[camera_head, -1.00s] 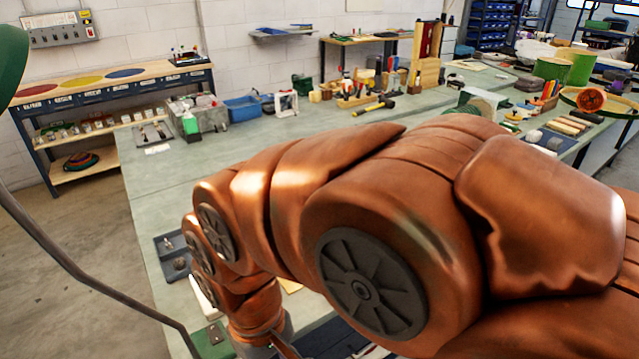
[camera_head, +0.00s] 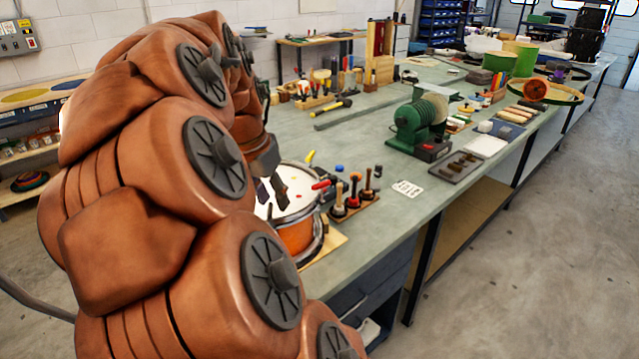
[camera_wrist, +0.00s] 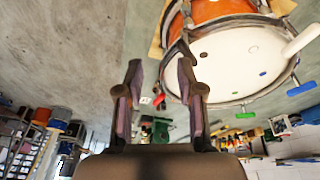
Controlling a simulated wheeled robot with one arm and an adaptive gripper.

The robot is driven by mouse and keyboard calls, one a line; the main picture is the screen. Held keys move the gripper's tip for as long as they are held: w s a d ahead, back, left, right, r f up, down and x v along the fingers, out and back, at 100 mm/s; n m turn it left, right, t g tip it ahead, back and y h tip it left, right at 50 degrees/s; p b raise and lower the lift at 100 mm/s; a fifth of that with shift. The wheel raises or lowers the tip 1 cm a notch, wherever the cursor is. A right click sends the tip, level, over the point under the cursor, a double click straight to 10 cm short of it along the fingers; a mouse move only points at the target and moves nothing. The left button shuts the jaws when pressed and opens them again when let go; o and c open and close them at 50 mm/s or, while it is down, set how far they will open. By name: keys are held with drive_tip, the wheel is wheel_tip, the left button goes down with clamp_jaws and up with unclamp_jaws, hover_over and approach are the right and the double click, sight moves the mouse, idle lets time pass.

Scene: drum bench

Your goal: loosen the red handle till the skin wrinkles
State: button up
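The drum (camera_head: 298,234) has an orange shell and a white skin (camera_head: 287,207), and stands on the bench, partly hidden by my arm. The red handle (camera_head: 321,185) sticks out at the drum's right rim in the head view. My gripper (camera_head: 271,192) hangs over the drum, left of the red handle. In the wrist view my gripper (camera_wrist: 160,68) is open, its two fingers apart and empty, beside the drum (camera_wrist: 220,12). A small red patch shows between the fingers; I cannot tell whether it is the handle. The visible skin shows no clear wrinkles.
A rack of upright tools (camera_head: 352,197) stands close right of the drum. A white card (camera_head: 407,188) and a green machine (camera_head: 420,122) lie beyond it. A green handle (camera_wrist: 246,115) and a blue handle (camera_wrist: 302,90) stick out from the rim.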

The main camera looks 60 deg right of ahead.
sight(321, 183)
drive_tip(key=d+m+g+h, duration=0.1)
drive_tip(key=d+m, duration=0.5)
drive_tip(key=d, duration=0.8)
drive_tip(key=shift+g, duration=0.3)
drive_tip(key=shift+w+d+p+x, duration=0.15)
drive_tip(key=shift+p+x, duration=0.1)
drive_tip(key=shift+x, duration=1.05)
drive_tip(key=shift+w+p+x, duration=0.15)
drive_tip(key=shift+p+x, duration=0.15)
drive_tip(key=shift+x, duration=0.95)
drive_tip(key=shift+w+d+p+x, duration=0.15)
drive_tip(key=shift+p+x, duration=0.1)
drive_tip(key=shift+x, duration=1.05)
clamp_jaws()
drive_tip(key=shift+s+d, duration=0.1)
